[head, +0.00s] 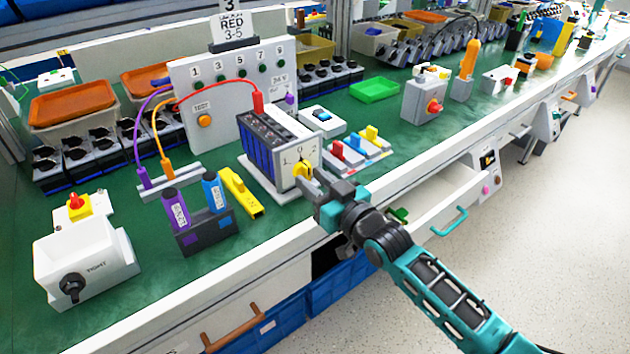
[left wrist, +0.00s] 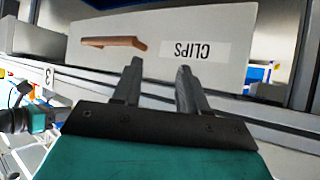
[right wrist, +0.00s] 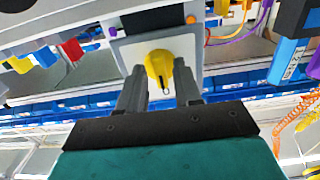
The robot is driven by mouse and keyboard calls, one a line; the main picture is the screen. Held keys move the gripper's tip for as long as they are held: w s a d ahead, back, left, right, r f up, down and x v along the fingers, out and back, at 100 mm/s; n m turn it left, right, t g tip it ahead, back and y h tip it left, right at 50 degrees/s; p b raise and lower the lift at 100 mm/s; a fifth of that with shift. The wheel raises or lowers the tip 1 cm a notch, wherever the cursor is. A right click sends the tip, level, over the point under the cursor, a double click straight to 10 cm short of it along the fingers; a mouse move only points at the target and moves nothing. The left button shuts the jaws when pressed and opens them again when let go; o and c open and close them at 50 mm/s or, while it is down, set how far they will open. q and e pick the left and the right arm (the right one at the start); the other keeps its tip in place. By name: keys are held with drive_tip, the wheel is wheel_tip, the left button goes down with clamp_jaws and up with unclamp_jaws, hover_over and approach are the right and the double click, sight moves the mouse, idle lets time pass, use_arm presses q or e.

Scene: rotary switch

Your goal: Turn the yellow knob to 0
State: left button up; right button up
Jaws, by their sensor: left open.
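The yellow knob (head: 302,170) is on the front face of a white box with dark blue sides. The marks 1, 0 and 2 show around it in the head view. My right gripper (head: 310,182) is at this face.
A white numbered panel (head: 215,95) stands behind the knob box. Red, blue and yellow toggle blocks (head: 355,150) are to its right. A yellow block (head: 240,192) and a bottle holder (head: 205,232) are to its left. An open drawer (head: 450,205) juts out at the right.

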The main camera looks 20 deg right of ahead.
use_arm(q)
drive_tip(key=shift+r, duration=0.1)
use_arm(e)
drive_tip(key=shift+o, duration=0.4)
use_arm(q)
drive_tip(key=shift+w+d, duration=0.1)
use_arm(e)
drive_tip(key=shift+s, duration=0.1)
drive_tip(key=shift+s+d, duration=0.15)
drive_tip(key=shift+s, duration=0.1)
use_arm(q)
drive_tip(key=shift+s+a+r+p, duration=0.2)
drive_tip(key=shift+a+r+p, duration=0.15)
drive_tip(key=shift+p, duration=0.45)
use_arm(e)
drive_tip(key=v, duration=1.2)
drive_tip(key=shift+r, duration=0.1)
